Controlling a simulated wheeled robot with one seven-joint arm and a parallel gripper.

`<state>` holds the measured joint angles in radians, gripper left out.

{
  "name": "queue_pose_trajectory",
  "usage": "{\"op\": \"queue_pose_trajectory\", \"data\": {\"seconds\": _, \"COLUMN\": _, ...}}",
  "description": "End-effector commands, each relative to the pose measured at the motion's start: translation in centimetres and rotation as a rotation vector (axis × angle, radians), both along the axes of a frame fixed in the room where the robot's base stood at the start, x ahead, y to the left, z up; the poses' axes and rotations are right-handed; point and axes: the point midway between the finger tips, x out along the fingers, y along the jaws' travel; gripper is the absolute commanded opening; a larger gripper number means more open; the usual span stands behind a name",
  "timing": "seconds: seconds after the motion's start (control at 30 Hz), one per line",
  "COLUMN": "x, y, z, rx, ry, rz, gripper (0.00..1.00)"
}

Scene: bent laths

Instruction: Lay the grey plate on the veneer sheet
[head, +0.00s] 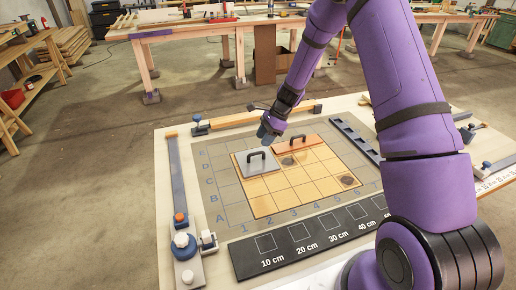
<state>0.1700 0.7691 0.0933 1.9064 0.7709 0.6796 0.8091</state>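The grey plate (250,168), a flat square with a black arched handle, shows at the far left corner of the veneer sheet (268,204). It appears to lie flat there, covering that corner. The sheet is tan, marked with grid lines, and has dark round knots. My gripper (267,138) points down just behind and above the plate's handle. It looks apart from the handle, but the gap is hard to judge. Its fingers are small and dark, so their opening cannot be made out.
An orange plate (314,141) with a black handle lies at the sheet's far edge, right of my gripper. The grey lettered mat (222,196) surrounds the sheet. A black ruler board (292,251) lies in front; clamps (184,246) stand at left. A slotted dark rail (352,138) is at right.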

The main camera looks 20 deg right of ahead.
Motion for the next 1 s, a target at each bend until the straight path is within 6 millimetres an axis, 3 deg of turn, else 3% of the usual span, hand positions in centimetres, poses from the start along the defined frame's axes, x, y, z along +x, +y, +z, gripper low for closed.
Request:
{"op": "queue_pose_trajectory", "data": {"seconds": 0.2, "x": 0.0, "y": -1.6, "z": 2.8, "rx": -0.001, "ry": -0.001, "rz": 0.000, "gripper": 0.40}}
{"op": "queue_pose_trajectory", "data": {"seconds": 0.57, "x": -0.1, "y": -2.1, "z": 4.4, "rx": -0.005, "ry": -0.010, "rz": 0.013, "gripper": 0.40}}
{"op": "queue_pose_trajectory", "data": {"seconds": 0.67, "x": -0.6, "y": -2.0, "z": 6.3, "rx": -0.018, "ry": -0.042, "rz": 0.054, "gripper": 0.40}}
{"op": "queue_pose_trajectory", "data": {"seconds": 1.0, "x": -5.2, "y": -1.3, "z": 17.1, "rx": -0.121, "ry": -0.233, "rz": 0.335, "gripper": 0.40}}
